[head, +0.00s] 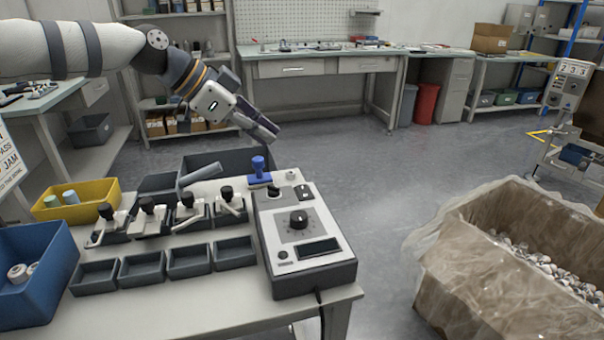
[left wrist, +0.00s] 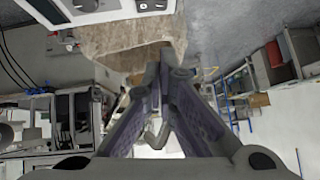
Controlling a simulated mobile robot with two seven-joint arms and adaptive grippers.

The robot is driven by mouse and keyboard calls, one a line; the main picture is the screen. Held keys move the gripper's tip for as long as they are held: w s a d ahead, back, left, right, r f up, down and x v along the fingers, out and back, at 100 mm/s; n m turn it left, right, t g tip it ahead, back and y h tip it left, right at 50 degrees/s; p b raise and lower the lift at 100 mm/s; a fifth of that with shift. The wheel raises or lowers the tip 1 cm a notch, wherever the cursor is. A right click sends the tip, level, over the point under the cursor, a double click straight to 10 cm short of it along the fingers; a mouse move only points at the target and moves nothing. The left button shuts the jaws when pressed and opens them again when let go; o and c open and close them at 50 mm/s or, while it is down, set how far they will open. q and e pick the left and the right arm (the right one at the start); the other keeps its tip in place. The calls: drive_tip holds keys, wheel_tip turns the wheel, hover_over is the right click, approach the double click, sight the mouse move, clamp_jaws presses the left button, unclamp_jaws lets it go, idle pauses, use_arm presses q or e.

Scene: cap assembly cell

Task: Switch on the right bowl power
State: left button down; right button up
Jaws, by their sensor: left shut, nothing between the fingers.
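A grey control box (head: 305,240) with a light top panel stands at the right end of the near table. Its panel carries a large black knob (head: 299,218), a dark display (head: 318,248), a small round button (head: 283,255) and a small dark switch (head: 304,191) near the far edge. The switch's position is too small to tell. My left gripper (head: 268,132) is shut and empty, in the air beyond the box and above its far end. In the left wrist view its fingers (left wrist: 165,70) meet, and part of a light panel shows at the top edge. My right gripper is not in view.
A blue-handled stamp-like tool (head: 259,166) stands just behind the control box. Several black-knobbed clamps (head: 150,215) and dark trays (head: 189,261) lie to its left. A lined carton (head: 470,285) of small parts stands on the floor at right, with clear floor between.

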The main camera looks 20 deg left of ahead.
use_arm(q)
drive_tip(key=b, duration=0.2)
hover_over(299, 189)
drive_tip(key=f, duration=0.7)
drive_tip(key=shift+s+d+f, duration=0.1)
drive_tip(key=shift+s+f, duration=0.15)
drive_tip(key=shift+f, duration=0.1)
drive_tip(key=shift+w+f, duration=0.2)
drive_tip(key=shift+f, duration=1.45)
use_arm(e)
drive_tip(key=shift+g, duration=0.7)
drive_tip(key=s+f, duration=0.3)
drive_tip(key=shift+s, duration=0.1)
